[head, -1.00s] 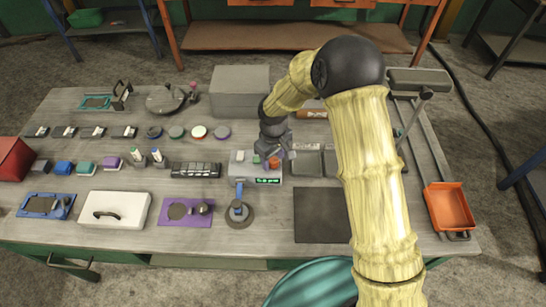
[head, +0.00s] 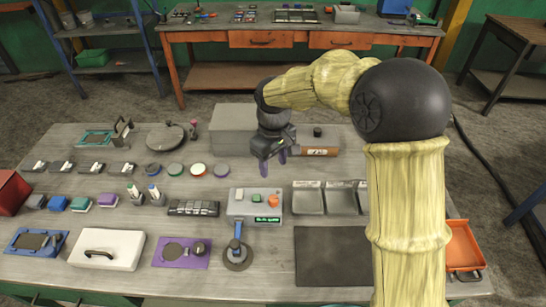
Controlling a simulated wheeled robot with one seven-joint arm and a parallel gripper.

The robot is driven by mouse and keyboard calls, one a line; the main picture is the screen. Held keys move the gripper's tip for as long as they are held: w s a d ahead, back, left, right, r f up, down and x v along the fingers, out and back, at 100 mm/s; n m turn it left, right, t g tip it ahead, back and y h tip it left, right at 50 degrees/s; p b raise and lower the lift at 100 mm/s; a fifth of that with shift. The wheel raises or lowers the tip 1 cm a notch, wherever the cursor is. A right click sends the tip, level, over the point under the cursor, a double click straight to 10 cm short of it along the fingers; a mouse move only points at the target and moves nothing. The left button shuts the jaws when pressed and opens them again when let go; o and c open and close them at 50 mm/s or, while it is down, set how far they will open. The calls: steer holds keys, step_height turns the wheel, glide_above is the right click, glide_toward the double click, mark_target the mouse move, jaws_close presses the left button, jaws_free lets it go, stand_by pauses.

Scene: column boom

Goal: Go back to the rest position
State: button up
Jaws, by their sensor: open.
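My gripper (head: 273,166) hangs from my bent yellow arm above the back middle of the grey worktable (head: 330,242). Its two purple fingertips point down and stand apart, with nothing between them. It is in front of a grey box (head: 232,129) and left of a brown cylinder with a label (head: 318,149). Below it on the table is a grey device with a green display (head: 240,206), with a small green piece and an orange piece (head: 272,200) on its top. My arm hides part of the table's right side.
Grey trays (head: 308,199) and a dark mat (head: 325,256) lie right of the device. An orange tray (head: 463,248) is at the right edge. A white lidded box (head: 107,249), a purple board (head: 181,253) and several small items fill the left. An orange-framed bench (head: 290,39) stands behind.

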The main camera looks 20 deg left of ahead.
step_height(320, 180, up, 2)
steer(key=shift+r, duration=0.2)
stand_by(0.3)
steer(key=s+d+f+m+t, duration=0.1)
steer(key=s+d+m, duration=0.3)
steer(key=d, duration=0.5)
steer(key=s+d+f+m, duration=0.1)
steer(key=s+d+m, duration=0.3)
steer(key=d, duration=0.6)
steer(key=s+d+f+m+t, duration=0.1)
steer(key=s+d+f+m, duration=0.1)
steer(key=d, duration=0.8)
steer(key=s+m, duration=0.1)
steer(key=s, duration=0.1)
steer(key=shift+s+m+t, duration=0.3)
steer(key=shift+m, duration=0.1)
steer(key=shift+r, duration=0.1)
